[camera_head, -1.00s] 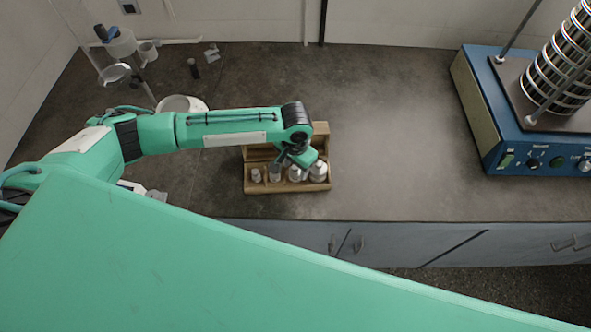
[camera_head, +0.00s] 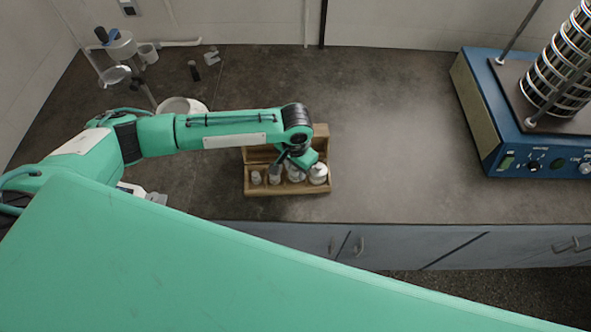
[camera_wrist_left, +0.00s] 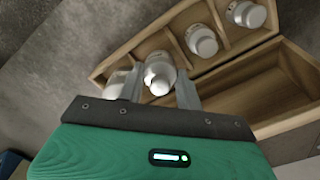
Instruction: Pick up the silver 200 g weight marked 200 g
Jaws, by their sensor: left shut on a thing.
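A silver weight (camera_wrist_left: 159,74) with a knobbed top is between the two fingers of my left gripper (camera_wrist_left: 159,90) in the left wrist view, and the fingers are shut on it. In the head view my left gripper (camera_head: 296,167) reaches down over an open wooden box (camera_head: 287,191), at the third weight from the left. The held weight is at its compartment; I cannot tell whether its base is clear of the floor. No marking on it is legible. My right gripper is not in view.
A larger weight (camera_head: 318,174) stands right of the held one, and two smaller weights (camera_head: 256,177) stand to its left. A blue sieve shaker (camera_head: 515,150) stands at right. The bench between is clear.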

